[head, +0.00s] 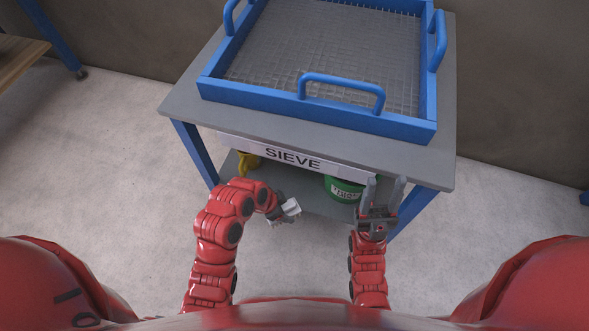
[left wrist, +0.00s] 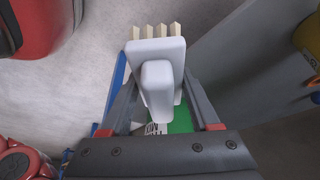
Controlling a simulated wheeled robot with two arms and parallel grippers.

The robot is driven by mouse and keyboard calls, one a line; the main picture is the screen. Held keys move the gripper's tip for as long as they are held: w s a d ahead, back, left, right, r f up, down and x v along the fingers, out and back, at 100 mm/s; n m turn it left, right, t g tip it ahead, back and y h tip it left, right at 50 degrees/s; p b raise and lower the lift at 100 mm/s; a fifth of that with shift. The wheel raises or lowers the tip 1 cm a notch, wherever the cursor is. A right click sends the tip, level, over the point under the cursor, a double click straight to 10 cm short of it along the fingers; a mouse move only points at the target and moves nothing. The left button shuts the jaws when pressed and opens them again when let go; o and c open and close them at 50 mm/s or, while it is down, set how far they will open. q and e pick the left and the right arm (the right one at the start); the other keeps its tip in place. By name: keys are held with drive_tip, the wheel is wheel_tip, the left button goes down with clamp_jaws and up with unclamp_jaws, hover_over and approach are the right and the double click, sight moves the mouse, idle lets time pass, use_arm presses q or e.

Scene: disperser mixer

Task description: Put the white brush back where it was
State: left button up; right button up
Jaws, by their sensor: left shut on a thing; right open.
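The white brush (left wrist: 157,85) is between the fingers of my left gripper (left wrist: 157,105), which is shut on it. In the left wrist view its pale bristle tufts point toward the top of the picture. In the head view the brush (head: 290,208) shows small and white at the tip of my left gripper (head: 283,208), in front of the table's lower shelf. My right gripper (head: 381,205) is open and empty, its fingers pointing up, in front of the table's right front part. I cannot tell which spot the brush came from.
A grey table (head: 185,100) with blue legs carries a blue-framed sieve (head: 320,112). A label reading SIEVE (head: 292,158) is on its front edge. The lower shelf (head: 305,200) holds a yellow container (head: 249,160) on the left and a green container (head: 343,190) on the right.

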use_arm(q)
drive_tip(key=b, duration=0.4)
hover_over(299, 177)
drive_tip(key=a, duration=0.1)
drive_tip(key=shift+s+a+f, duration=0.1)
drive_tip(key=shift+s+f, duration=0.15)
drive_tip(key=shift+f, duration=0.45)
drive_tip(key=shift+f+b, duration=0.4)
drive_tip(key=shift+f, duration=1.3)
drive_tip(key=shift+f, duration=0.25)
drive_tip(key=o, duration=1.3)
drive_tip(key=shift+r, duration=0.1)
